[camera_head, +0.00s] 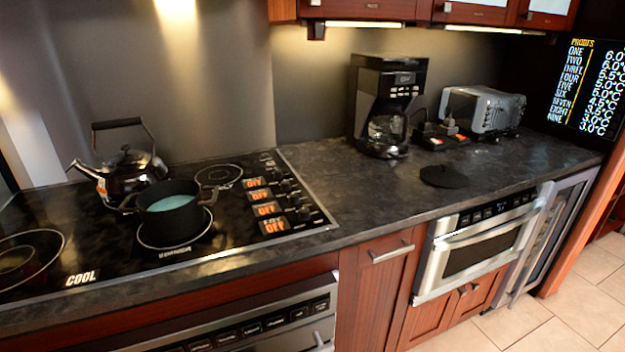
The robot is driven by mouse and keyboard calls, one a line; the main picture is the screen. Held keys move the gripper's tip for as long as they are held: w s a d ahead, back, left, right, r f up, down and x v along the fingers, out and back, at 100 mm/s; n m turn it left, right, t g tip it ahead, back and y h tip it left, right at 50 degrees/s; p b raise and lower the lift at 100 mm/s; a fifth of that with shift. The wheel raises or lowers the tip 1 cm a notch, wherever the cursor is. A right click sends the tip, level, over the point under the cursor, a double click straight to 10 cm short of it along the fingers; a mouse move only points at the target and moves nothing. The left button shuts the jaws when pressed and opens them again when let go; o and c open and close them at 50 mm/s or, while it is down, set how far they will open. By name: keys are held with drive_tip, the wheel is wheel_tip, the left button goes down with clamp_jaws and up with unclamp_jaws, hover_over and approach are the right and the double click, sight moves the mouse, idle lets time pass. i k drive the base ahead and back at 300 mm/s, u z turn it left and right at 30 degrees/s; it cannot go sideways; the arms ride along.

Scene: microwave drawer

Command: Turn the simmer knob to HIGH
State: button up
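The black glass cooktop (95,225) is set in the dark counter at the left. A column of dark knobs (291,191) runs along its right edge. Beside them are several orange OFF labels (266,209). Small white lettering is too blurred to read, so I cannot tell which knob is the simmer knob. A dark pot (168,222) with pale blue-green contents stands on the front burner near the knobs. A dark shiny kettle (125,172) stands behind it to the left. My gripper is not in view.
A coffee maker (385,95), a toaster (482,108) and a black round lid (444,176) are on the counter to the right. A drawer microwave (480,245) is built in below. The counter (345,195) just right of the knobs is clear. A COOL sign (81,279) shows at the front left.

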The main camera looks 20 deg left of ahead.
sight(294, 197)
drive_tip(key=u, duration=0.3)
drive_tip(key=i, duration=0.95)
drive_tip(key=u, duration=0.5)
